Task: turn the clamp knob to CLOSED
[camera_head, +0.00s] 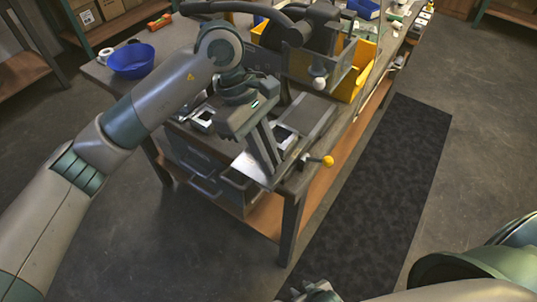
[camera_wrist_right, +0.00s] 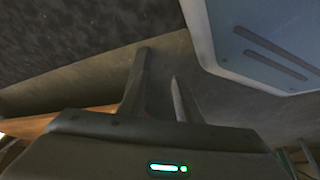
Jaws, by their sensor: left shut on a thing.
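My left gripper (camera_head: 268,162) reaches down over the near corner of the workbench (camera_head: 312,112). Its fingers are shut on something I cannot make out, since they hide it. A short rod with a yellow ball knob (camera_head: 327,161) sticks out past the bench edge, just right of these fingertips. Whether it is the clamp knob, and any CLOSED mark, I cannot tell. A flat metal plate (camera_head: 250,168) lies under the fingers. My right gripper (camera_wrist_right: 160,65) is empty in the right wrist view, its fingers apart. It is low and away from the bench.
A pale square-holed part (camera_head: 203,118) lies left of the left gripper. A yellow bin (camera_head: 352,84) and a blue bowl (camera_head: 132,60) stand farther back. Grey drawers (camera_head: 190,178) hang below the bench. A dark mat (camera_head: 385,185) covers clear floor to the right.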

